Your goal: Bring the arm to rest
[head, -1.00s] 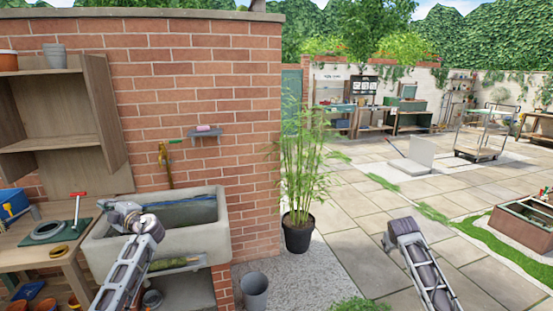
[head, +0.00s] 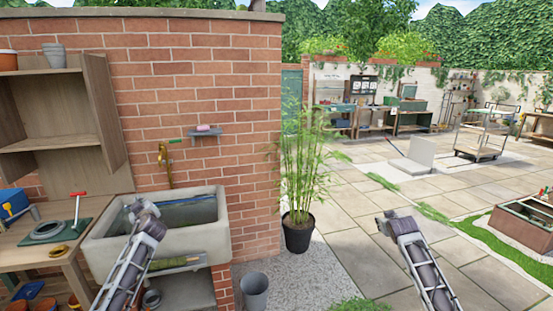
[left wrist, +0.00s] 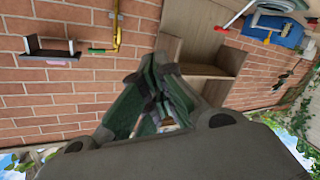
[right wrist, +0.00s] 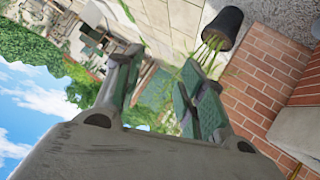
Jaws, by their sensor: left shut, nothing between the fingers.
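My left arm rises in front of the stone sink (head: 215,235), and its gripper (head: 143,208) shows against the basin, apparently above it. In the left wrist view the left gripper's green-padded fingers (left wrist: 160,90) come together with nothing held. My right arm reaches up over the paving, with its gripper (head: 393,222) at its far end, clear of objects. In the right wrist view the right gripper's fingers (right wrist: 160,85) stand apart with nothing between them.
A wooden bench (head: 20,258) with a green mat stands left of the sink. A potted bamboo (head: 298,235) stands between the arms. A grey bucket (head: 254,290) is on the gravel. A brick wall (head: 200,90) rises behind the sink. Open paving (head: 345,225) lies right.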

